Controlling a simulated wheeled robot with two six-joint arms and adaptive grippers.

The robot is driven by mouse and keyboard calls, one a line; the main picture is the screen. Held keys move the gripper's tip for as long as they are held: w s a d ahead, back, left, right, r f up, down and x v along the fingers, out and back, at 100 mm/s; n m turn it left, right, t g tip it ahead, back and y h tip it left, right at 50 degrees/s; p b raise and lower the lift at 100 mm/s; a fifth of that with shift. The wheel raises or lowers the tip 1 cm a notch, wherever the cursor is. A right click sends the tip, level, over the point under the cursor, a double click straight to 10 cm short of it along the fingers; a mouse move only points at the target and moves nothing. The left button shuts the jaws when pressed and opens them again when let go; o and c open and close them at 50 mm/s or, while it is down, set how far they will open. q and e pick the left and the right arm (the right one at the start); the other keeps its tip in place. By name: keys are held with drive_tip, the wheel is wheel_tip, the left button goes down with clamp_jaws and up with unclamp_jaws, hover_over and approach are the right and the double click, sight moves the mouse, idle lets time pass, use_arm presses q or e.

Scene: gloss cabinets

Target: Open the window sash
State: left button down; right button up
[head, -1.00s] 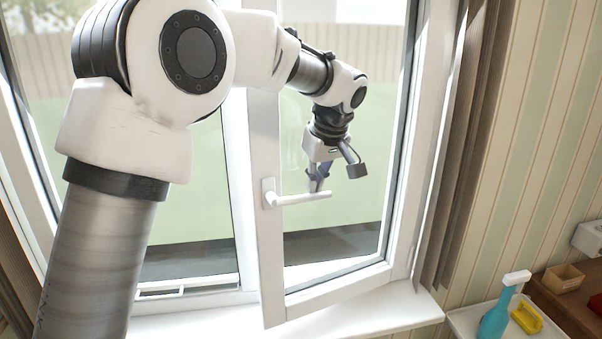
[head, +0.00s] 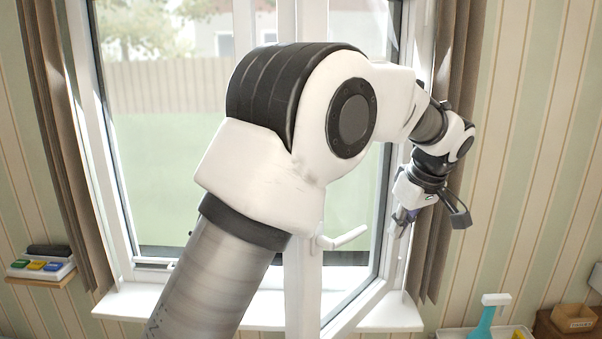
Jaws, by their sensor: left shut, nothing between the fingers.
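The white-framed window sash (head: 303,290) stands ajar, its free edge swung into the room and its hinge side at the right of the window frame. Its white lever handle (head: 341,239) lies roughly level, pointing right. My left arm crosses in front and hides the sash's upper part. My left gripper (head: 403,222) is shut and empty, to the right of the handle, by the hinge side and the right curtain. It is apart from the handle; whether it touches the sash I cannot tell. My right gripper is not in view.
Brown curtains hang at the left (head: 67,140) and right (head: 447,130). The white sill (head: 135,302) runs below the window. A small shelf with coloured blocks (head: 40,266) is on the left wall. A teal spray bottle (head: 484,322) and a small wooden box (head: 573,318) stand at lower right.

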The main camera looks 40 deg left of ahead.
use_arm(q)
drive_tip(key=shift+w+d+f+n, duration=0.15)
drive_tip(key=shift+w+d+n, duration=0.25)
drive_tip(key=shift+n, duration=0.1)
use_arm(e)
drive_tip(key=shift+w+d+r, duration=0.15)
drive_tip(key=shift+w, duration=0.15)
use_arm(q)
drive_tip(key=shift+s+a, duration=0.1)
drive_tip(key=shift+a, duration=0.15)
drive_tip(key=shift+d, duration=0.1)
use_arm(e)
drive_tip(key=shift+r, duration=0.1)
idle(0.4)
